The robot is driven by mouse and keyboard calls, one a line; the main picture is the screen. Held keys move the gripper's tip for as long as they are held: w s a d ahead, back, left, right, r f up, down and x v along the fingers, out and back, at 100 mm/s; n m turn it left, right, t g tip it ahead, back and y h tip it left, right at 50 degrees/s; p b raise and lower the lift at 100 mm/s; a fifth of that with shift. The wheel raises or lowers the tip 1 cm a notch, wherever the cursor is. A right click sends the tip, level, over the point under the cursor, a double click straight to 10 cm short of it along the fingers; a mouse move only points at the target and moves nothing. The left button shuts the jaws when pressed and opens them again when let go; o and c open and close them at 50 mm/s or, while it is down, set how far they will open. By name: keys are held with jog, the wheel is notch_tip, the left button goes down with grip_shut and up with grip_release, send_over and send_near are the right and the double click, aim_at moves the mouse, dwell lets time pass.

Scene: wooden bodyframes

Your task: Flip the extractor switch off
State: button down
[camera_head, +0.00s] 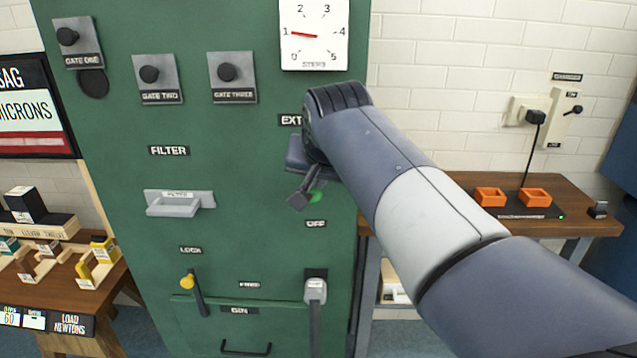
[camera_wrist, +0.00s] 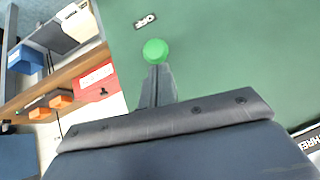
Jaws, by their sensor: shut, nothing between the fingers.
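The extractor switch is on the green cabinet (camera_head: 245,225), under a label reading "EXT" (camera_head: 291,120) that my arm partly covers. A round green knob (camera_head: 315,196) shows beside my fingertips, just above the "OFF" label (camera_head: 316,224). In the wrist view the green knob (camera_wrist: 155,50) is right at the tip of my fingers, with the "OFF" label (camera_wrist: 145,21) beyond it. My gripper (camera_head: 299,201) is shut and empty, close to the knob; whether it touches cannot be told. The rest of the switch is hidden behind my wrist.
Gate knobs, a filter handle (camera_head: 178,203), a yellow-ended lock lever (camera_head: 188,283) and a grey-white lever (camera_head: 316,290) project from the cabinet. A bench with orange holders (camera_head: 489,197) stands right, a wooden table (camera_head: 75,287) left.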

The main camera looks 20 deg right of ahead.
notch_tip(320, 180, down, 8)
jog(key=s+t+h+b, duration=0.2)
jog(key=t+b, duration=0.5)
jog(key=b, duration=1.9)
jog(key=shift+s+a+n+t, duration=0.15)
jog(key=shift+a+n+t, duration=0.25)
jog(key=shift+f, duration=0.15)
jog(key=shift+w+f+b, duration=0.2)
jog(key=shift+f+b, duration=0.55)
jog(key=shift+b, duration=0.25)
